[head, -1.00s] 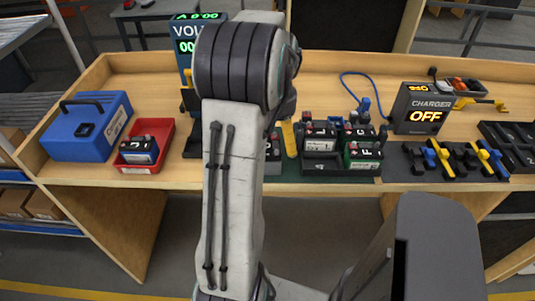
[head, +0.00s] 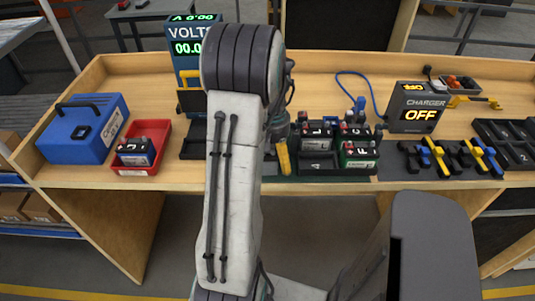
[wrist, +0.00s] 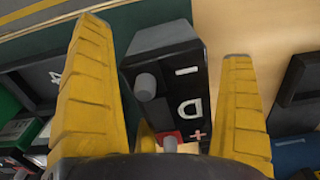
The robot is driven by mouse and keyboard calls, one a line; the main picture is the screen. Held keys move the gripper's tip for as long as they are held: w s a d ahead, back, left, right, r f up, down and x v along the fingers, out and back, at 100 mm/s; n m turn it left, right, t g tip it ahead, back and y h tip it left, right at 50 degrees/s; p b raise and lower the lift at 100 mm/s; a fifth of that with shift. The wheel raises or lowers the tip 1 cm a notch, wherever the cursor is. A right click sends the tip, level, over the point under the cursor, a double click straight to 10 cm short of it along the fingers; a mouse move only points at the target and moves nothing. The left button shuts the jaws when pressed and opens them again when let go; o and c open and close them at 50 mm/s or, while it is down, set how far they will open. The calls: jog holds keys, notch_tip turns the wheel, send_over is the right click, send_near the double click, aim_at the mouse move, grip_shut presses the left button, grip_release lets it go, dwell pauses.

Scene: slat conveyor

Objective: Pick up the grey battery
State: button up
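The grey battery (wrist: 165,75), marked D with a minus and a plus sign, shows from above in the wrist view. It has a grey terminal post and a red one at its lower end. My gripper (wrist: 162,95) is open, with one yellow finger on each side of the battery and gaps visible between. In the head view my gripper (head: 284,158) is low at the front of the bench, left of the battery tray. There my arm hides most of the grey battery.
A black tray (head: 318,170) with several batteries and an empty slot marked A stands just right of my gripper. A red bin (head: 134,171) with a battery and a blue case (head: 75,135) stand left. The charger (head: 416,108) reads OFF.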

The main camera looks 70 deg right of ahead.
jog(key=c, duration=1.3)
jog(key=shift+r, duration=0.15)
